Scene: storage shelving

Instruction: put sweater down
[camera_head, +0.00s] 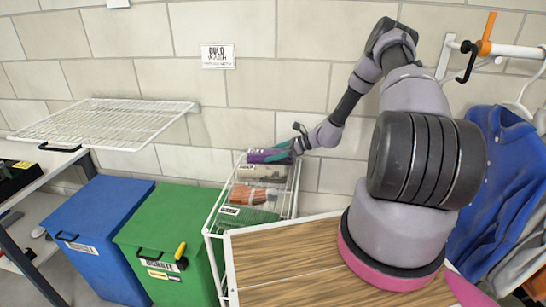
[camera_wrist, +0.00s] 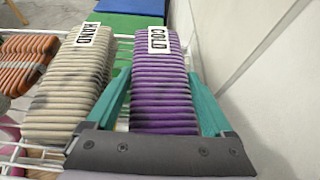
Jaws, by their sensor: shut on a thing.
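The sweater is a folded purple bundle (camera_wrist: 164,95) with a white "COLD" tag, between the two teal fingers of my gripper (camera_wrist: 160,82) in the wrist view. The fingers are shut on its sides. In the head view the purple sweater (camera_head: 262,156) is at the far end of a white wire rack (camera_head: 212,230), by the wall, with my gripper (camera_head: 284,153) at its right end. I cannot tell whether it rests on the rack or is held just above it.
A beige folded bundle (camera_wrist: 72,90) tagged "HAND" lies beside the sweater on the left, with an orange one (camera_wrist: 22,62) beyond. A green bundle (camera_head: 246,215) is nearest on the rack. Blue (camera_head: 95,235) and green (camera_head: 165,235) bins stand left. The wall is close on the right in the wrist view.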

